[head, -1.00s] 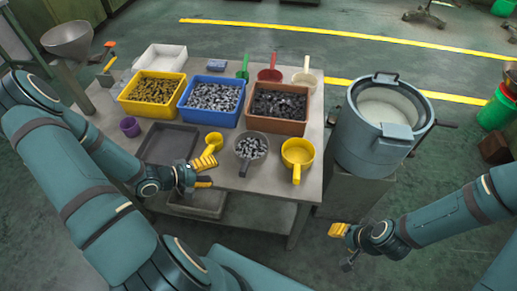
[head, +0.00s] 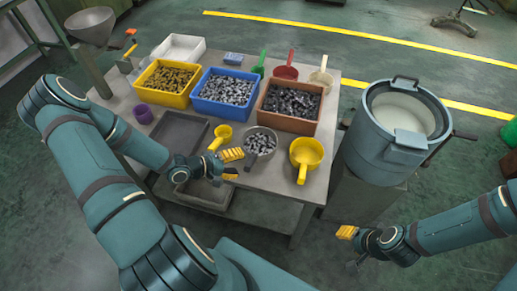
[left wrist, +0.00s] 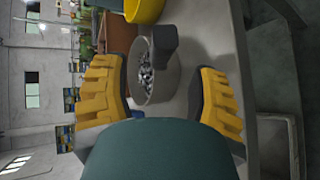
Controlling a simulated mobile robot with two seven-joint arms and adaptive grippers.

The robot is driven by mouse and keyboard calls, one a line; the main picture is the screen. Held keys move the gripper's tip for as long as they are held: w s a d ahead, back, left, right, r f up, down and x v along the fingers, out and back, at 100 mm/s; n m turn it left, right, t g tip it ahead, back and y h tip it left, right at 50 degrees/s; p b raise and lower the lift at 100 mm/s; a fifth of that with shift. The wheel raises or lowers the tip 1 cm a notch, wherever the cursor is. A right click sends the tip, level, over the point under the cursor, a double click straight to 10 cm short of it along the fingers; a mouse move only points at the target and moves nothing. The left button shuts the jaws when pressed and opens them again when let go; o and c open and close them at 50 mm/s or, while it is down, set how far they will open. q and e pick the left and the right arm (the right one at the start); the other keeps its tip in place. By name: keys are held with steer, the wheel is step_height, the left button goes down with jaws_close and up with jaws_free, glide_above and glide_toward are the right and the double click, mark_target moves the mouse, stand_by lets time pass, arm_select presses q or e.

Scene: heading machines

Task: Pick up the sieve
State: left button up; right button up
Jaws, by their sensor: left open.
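The sieve, a round grey pan with a dark handle, appears in the head view (head: 262,134) near the table's front edge. It holds small metal parts, so its bottom is hidden. It also shows in the left wrist view (left wrist: 165,88), its dark handle pointing toward the table edge. My left gripper (head: 236,164) has yellow fingers and is open, close to the handle's left side. In the left wrist view the two fingers (left wrist: 163,75) stand apart on either side of the pan, with nothing between them gripped. My right gripper (head: 346,247) is open and empty, off the table's front right.
Yellow (head: 165,98), blue (head: 222,109) and brown bins (head: 288,123) stand behind. A large blue-grey drum (head: 375,150) stands right of the table (head: 285,185).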

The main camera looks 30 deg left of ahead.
mark_target(250, 162)
arm_select(q)
steer(key=x, duration=0.5)
steer(key=shift+w+f+b, duration=0.1)
steer(key=shift+w+b, duration=0.05)
steer(key=shift+b, duration=0.2)
jaws_close()
